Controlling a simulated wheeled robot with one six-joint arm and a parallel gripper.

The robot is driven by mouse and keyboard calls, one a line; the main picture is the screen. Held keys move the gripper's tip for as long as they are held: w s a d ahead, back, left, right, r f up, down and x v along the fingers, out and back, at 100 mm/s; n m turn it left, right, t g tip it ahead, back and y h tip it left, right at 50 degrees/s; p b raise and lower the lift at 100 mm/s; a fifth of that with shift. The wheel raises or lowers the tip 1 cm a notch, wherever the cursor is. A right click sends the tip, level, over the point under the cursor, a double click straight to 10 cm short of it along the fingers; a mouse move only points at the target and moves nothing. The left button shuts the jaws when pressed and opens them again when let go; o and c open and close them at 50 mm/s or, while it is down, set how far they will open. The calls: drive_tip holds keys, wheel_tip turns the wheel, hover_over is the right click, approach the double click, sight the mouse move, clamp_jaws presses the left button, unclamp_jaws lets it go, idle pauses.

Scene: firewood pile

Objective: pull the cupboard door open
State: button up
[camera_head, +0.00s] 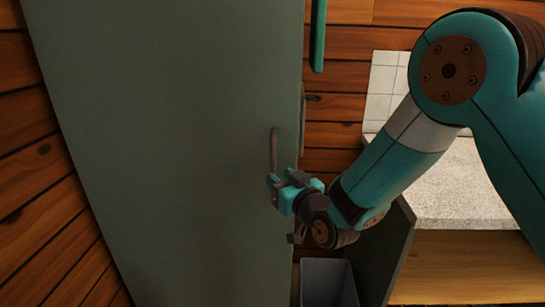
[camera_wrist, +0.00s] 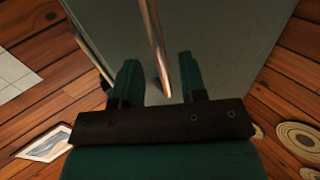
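The cupboard door (camera_head: 170,150) is a tall grey-green panel filling the left and middle of the head view. It also shows in the wrist view (camera_wrist: 225,40). Its slim vertical metal handle (camera_head: 274,148) is near the panel's right edge. My gripper (camera_head: 273,188) is at the handle's lower end. In the wrist view, my two teal fingers (camera_wrist: 158,68) are apart. The handle (camera_wrist: 155,45) runs down between them, with a visible gap on each side. Whether the handle lies fully within the fingers' depth is hard to tell.
A grey bin (camera_head: 328,283) stands low, beside a dark green panel (camera_head: 400,250). A speckled pale counter (camera_head: 460,185) is at right. A teal bar (camera_head: 318,35) hangs at the top. The wrist view shows a framed picture (camera_wrist: 45,146) and a ringed round object (camera_wrist: 298,138).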

drive_tip(key=shift+p+x, duration=0.3)
drive_tip(key=shift+x, duration=1.8)
drive_tip(key=shift+f, duration=0.1)
clamp_jaws()
